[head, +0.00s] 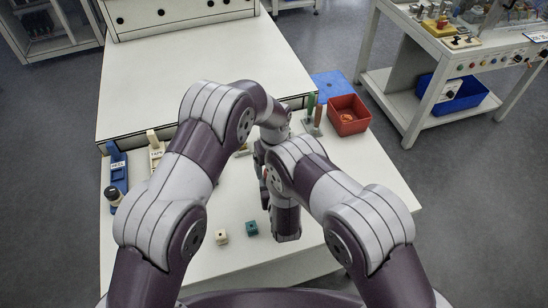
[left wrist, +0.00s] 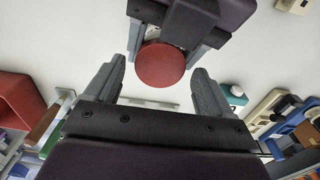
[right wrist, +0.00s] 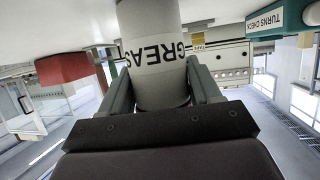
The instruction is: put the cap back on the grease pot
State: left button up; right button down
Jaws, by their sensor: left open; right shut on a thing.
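My right gripper (right wrist: 158,85) is shut on a pale cylindrical grease pot (right wrist: 152,35) with dark letters reading "GREAS". In the left wrist view, my right gripper (left wrist: 172,38) is at the top, with a round dark red disc (left wrist: 160,65) between its fingers. The disc faces my left gripper; I cannot tell whether it is the cap or an end of the pot. My left gripper (left wrist: 158,72) is open, its fingers either side of the disc in the picture, with no visible contact. In the head view my arms hide both grippers' fingertips and the pot.
A red bin (head: 348,116) stands at the right table edge, beside green and brown upright handles (head: 313,112). A small cream block (head: 221,237) and a teal block (head: 251,228) sit near the front. A blue holder (head: 118,170) stands at left. The front-left table is clear.

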pick_arm(q)
jog(key=shift+f, duration=0.5)
jog(key=c, duration=1.1)
jog(key=m, duration=0.3)
jog(key=o, duration=1.1)
jog(key=shift+o, duration=0.2)
jog(key=shift+r, duration=0.1)
